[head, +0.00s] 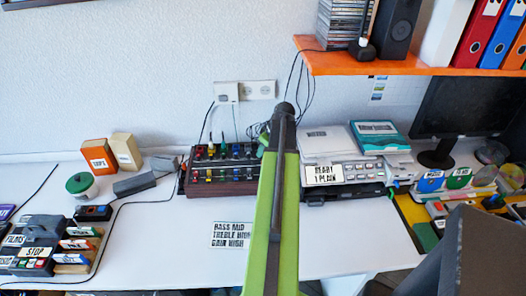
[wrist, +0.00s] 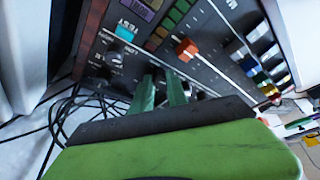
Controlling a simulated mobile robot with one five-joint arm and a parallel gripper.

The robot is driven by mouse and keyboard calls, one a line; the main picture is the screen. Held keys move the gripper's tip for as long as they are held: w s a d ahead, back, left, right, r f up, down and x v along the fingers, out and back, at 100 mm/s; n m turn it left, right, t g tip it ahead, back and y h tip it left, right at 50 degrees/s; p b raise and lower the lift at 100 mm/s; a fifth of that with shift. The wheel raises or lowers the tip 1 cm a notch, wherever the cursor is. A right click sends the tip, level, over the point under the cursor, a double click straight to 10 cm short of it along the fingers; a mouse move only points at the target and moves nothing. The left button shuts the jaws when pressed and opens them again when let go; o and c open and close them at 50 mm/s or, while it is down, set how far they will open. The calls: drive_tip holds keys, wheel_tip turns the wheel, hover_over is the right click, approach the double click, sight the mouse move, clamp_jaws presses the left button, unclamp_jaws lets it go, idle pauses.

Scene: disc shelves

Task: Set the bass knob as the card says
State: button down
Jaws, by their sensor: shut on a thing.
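The card (head: 230,236) lies on the white desk and reads "BASS MID, TREBLE HIGH, GAIN HIGH". The dark mixer panel (head: 222,187) with rows of coloured controls stands behind it, partly hidden by my arm. In the wrist view the panel (wrist: 205,45) fills much of the picture at a slant, with dark knobs (wrist: 115,50), an orange slider cap (wrist: 186,49) and a cyan button (wrist: 125,32). My gripper (wrist: 163,92) has its green fingers down at the panel, shut on a small dark knob mostly hidden between them. I cannot read that knob's label or setting.
A printer-like device (head: 345,172) with a "READY 1 PLAIN" sign stands right of the mixer. An orange shelf (head: 430,70) hangs above it. Dark cables (wrist: 65,118) lie beside the panel. The desk (head: 170,240) around the card is clear.

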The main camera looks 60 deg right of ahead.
drive_tip(key=m, duration=0.1)
drive_tip(key=m+h, duration=0.1)
drive_tip(key=m, duration=0.2)
drive_tip(key=shift+a+g+h, duration=0.25)
drive_tip(key=shift+g+h, duration=0.05)
drive_tip(key=m, duration=0.2)
drive_tip(key=m+g+h, duration=0.1)
drive_tip(key=m, duration=0.2)
drive_tip(key=shift+w+m+h, duration=0.1)
drive_tip(key=shift+m+h, duration=0.2)
drive_tip(key=m+g, duration=0.1)
drive_tip(key=m, duration=0.1)
drive_tip(key=m+g, duration=0.1)
drive_tip(key=m, duration=0.1)
drive_tip(key=shift+w+h, duration=0.1)
drive_tip(key=shift+h, duration=0.2)
drive_tip(key=shift+m+g, duration=0.9)
drive_tip(key=shift+m, duration=1.6)
drive_tip(key=c, duration=1.3)
unclamp_jaws()
drive_tip(key=shift+w, duration=0.1)
drive_tip(key=shift+r, duration=0.15)
